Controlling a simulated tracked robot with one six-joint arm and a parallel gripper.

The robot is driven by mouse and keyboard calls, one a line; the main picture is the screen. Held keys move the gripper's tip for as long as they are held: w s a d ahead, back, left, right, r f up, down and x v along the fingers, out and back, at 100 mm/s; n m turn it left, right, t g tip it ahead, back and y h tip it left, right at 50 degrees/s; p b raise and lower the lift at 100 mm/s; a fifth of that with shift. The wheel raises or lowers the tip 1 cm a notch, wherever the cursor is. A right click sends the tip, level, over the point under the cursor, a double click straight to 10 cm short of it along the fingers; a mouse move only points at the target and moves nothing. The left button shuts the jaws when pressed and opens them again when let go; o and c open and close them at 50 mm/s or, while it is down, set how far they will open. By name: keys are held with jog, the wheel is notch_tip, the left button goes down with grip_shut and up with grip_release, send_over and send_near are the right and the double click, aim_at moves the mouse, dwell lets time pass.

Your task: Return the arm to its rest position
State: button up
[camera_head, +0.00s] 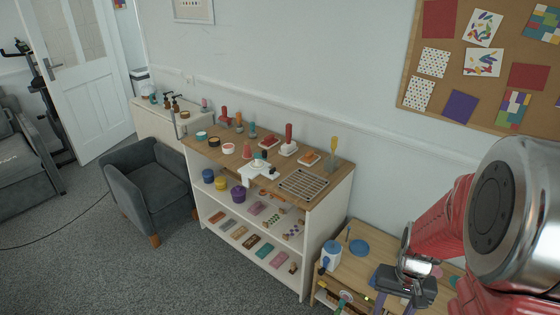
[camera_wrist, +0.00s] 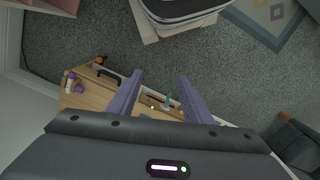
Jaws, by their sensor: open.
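My gripper (camera_wrist: 159,79) is open in the wrist view, with its two purple-grey fingers apart and nothing between their tips. In the head view my gripper (camera_head: 394,305) is at the lower right, over the low wooden table, and the bottom edge of the picture cuts off its tips. My red and grey arm fills the right side of the head view and hides part of that table.
The low wooden table (camera_head: 358,266) holds a white-and-blue jug (camera_head: 331,255) and a blue disc (camera_head: 359,247). Left of it stands a white shelf unit (camera_head: 318,235) with craft things on top. A grey armchair (camera_head: 150,180) and open carpet (camera_head: 130,270) are further left.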

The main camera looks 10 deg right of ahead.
jog(key=s+a+r+n+t, duration=0.2)
jog(key=a+r, duration=0.6)
jog(key=r, duration=0.4)
jog(key=s+a+r+n+t, duration=0.2)
jog(key=a+r, duration=0.6)
jog(key=r, duration=0.4)
jog(key=shift+s+a+n+t, duration=0.15)
jog(key=shift+a+n+t, duration=0.15)
jog(key=shift+n+t, duration=0.55)
jog(key=shift+m+t, duration=0.25)
jog(key=shift+c, duration=0.3)
